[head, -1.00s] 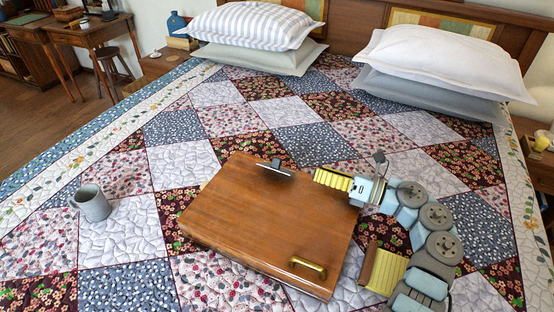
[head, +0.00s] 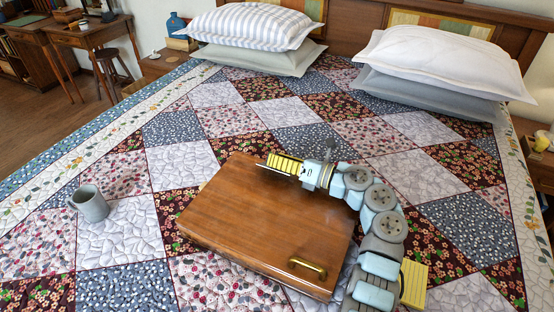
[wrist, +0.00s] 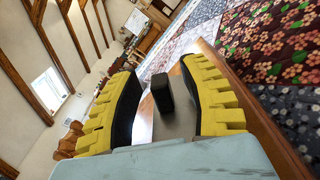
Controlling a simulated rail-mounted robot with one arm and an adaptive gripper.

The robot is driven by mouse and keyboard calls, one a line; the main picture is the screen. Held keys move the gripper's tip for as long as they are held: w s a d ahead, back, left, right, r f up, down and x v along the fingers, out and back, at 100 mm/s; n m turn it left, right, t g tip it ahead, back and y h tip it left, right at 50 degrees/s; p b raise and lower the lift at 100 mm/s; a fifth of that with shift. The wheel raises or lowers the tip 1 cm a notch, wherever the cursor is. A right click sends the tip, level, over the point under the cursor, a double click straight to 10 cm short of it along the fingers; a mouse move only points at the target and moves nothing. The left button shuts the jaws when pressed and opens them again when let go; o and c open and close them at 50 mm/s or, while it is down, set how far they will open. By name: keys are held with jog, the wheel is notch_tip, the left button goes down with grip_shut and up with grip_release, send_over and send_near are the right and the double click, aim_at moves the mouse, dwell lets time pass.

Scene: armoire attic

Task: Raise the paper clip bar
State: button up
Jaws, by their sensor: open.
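The clip is fixed at the far edge of a brown wooden lap desk (head: 260,225) that lies on the quilted bed. Its dark bar (wrist: 162,92) sits between my fingers in the wrist view, with a grey metal plate (wrist: 172,125) around it. In the head view my gripper (head: 270,162) is over the clip and hides most of it. My gripper, with yellow ribbed fingers and dark pads, is open. Gaps show on both sides of the bar in the wrist view. The small gap below or above the bar cannot be judged.
A brass handle (head: 308,268) is on the desk's near side. A grey mug (head: 90,204) stands on the quilt (head: 165,240) at the left. White (head: 440,62) and striped (head: 255,26) pillows lie at the headboard. The quilt beyond the desk is clear.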

grip_shut()
jog(key=shift+w+r+m+p, duration=0.1)
jog(key=shift+m+p, duration=0.2)
jog(key=shift+w+d+r+m+p, duration=0.1)
jog(key=shift+w+r+m+p, duration=0.1)
jog(key=shift+m+p, duration=0.25)
jog(key=m, duration=0.1)
jog(key=m+p, duration=0.1)
jog(key=shift+w+d+m, duration=0.15)
jog(key=shift+w+m, duration=0.2)
jog(key=shift+w, duration=0.05)
jog(key=shift+w+d+f+m, duration=0.15)
jog(key=shift+w+m, duration=0.2)
jog(key=shift+m, duration=0.45)
jog(key=shift+w+d+f+m, duration=0.2)
jog(key=shift+w+m, duration=0.1)
jog(key=shift+m, duration=0.65)
jog(key=shift+w+d+f+m, duration=0.15)
jog(key=shift+w+m, duration=0.15)
jog(key=shift+m, duration=0.65)
